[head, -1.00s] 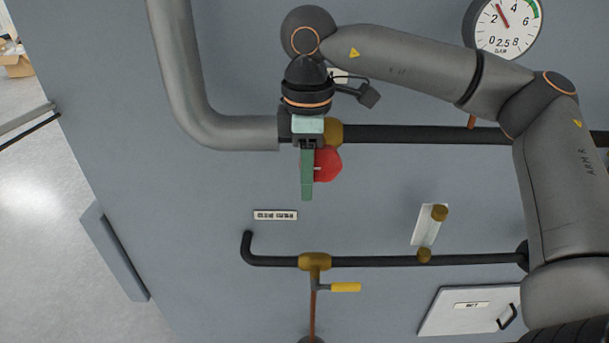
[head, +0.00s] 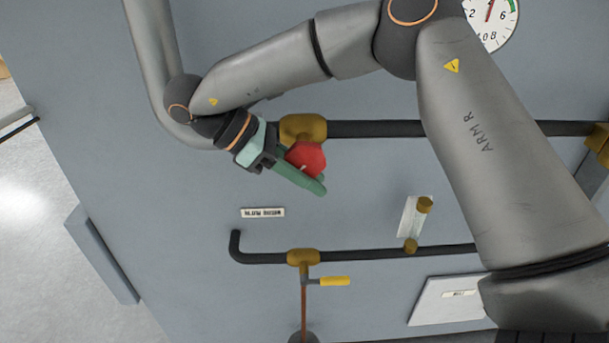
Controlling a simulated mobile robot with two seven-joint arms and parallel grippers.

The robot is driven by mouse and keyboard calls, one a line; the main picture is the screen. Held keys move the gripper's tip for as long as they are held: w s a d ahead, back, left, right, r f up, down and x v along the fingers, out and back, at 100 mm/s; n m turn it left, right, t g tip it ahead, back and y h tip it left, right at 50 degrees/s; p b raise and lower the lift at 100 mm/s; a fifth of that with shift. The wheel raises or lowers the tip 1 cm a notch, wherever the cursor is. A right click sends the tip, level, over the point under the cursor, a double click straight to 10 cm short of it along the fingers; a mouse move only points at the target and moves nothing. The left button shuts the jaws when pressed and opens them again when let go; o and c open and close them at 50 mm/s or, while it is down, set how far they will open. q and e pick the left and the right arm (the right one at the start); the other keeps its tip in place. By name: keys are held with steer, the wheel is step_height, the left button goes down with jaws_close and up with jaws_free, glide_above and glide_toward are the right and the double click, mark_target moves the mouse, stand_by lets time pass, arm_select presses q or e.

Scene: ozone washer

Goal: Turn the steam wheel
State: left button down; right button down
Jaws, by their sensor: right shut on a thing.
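The red steam wheel (head: 306,158) sits below a brass valve body (head: 303,127) on the upper dark pipe. My right gripper (head: 308,178) reaches it from the left, with its green fingers slanting down to the right. The fingers are shut on the red wheel and cover its lower left edge. One finger lies along the wheel's underside; the other is mostly hidden. My left gripper is not in view.
A lower dark pipe (head: 365,253) carries a brass valve with a yellow lever (head: 334,281). A label plate (head: 263,212) is on the grey wall between the pipes. A round gauge (head: 492,22) is at the top right, partly behind my right arm. A thick grey pipe (head: 150,60) bends at upper left.

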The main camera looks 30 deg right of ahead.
steer(key=shift+s+d+g+h, duration=0.2)
steer(key=shift+g+h, duration=0.3)
steer(key=shift+h, duration=0.3)
steer(key=shift+f, duration=0.1)
steer(key=c, duration=1)
jaws_free()
steer(key=shift+d, duration=0.1)
steer(key=shift+o, duration=0.2)
